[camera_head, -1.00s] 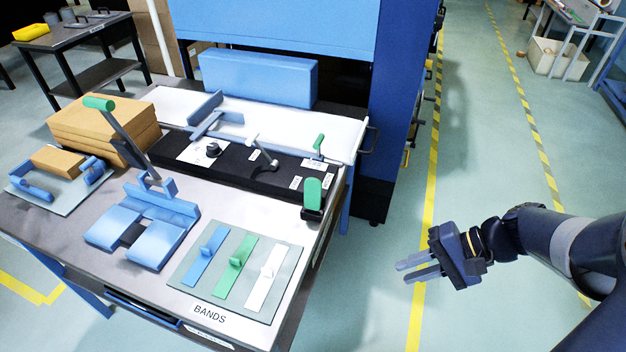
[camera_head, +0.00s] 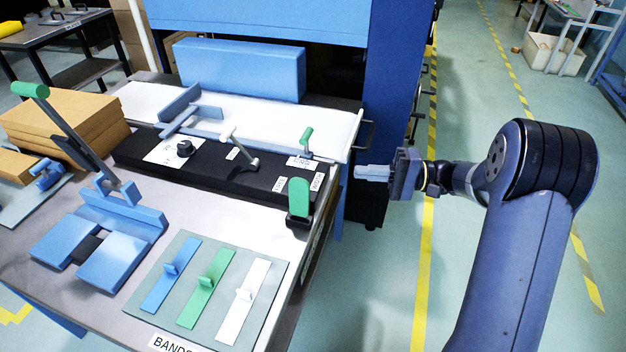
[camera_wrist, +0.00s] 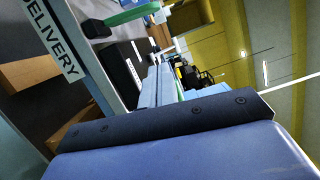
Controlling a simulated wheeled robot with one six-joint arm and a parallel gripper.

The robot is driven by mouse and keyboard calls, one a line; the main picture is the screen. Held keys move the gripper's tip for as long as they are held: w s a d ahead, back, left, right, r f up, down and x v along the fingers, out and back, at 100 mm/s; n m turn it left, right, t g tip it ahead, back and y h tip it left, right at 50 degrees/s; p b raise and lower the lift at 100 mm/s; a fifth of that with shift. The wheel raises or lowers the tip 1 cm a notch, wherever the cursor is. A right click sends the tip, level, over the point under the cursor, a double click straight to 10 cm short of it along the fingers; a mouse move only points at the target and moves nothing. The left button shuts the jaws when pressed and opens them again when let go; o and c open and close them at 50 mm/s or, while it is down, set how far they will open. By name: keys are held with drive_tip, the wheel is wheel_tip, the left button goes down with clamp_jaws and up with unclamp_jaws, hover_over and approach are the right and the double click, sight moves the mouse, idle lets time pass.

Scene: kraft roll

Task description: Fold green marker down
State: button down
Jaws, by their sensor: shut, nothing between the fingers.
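The green marker (camera_head: 299,197) is an upright, round-topped green tab in a black holder (camera_head: 299,221) at the right edge of the bench, in the head view. It stands up. My gripper (camera_head: 358,172) is to its right, past the bench edge, pointing left with its fingers together and empty. A clear gap lies between the fingertips and the marker. In the wrist view a green piece (camera_wrist: 130,14) shows at the top; I cannot tell whether it is the marker or a lever grip.
A small green-tipped lever (camera_head: 306,140) stands on the black control panel (camera_head: 215,170) behind the marker. A band tray (camera_head: 180,245) lies in front. The aisle floor to the right is clear.

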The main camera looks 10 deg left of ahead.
sight(299, 198)
drive_tip(key=s+a, duration=0.5)
drive_tip(key=a, duration=0.5)
drive_tip(key=shift+s+r, duration=0.3)
drive_tip(key=shift+s, duration=0.05)
drive_tip(key=shift+a, duration=0.1)
drive_tip(key=shift+s+n+b, duration=0.25)
drive_tip(key=shift+n+b, duration=0.05)
drive_tip(key=shift+b, duration=0.15)
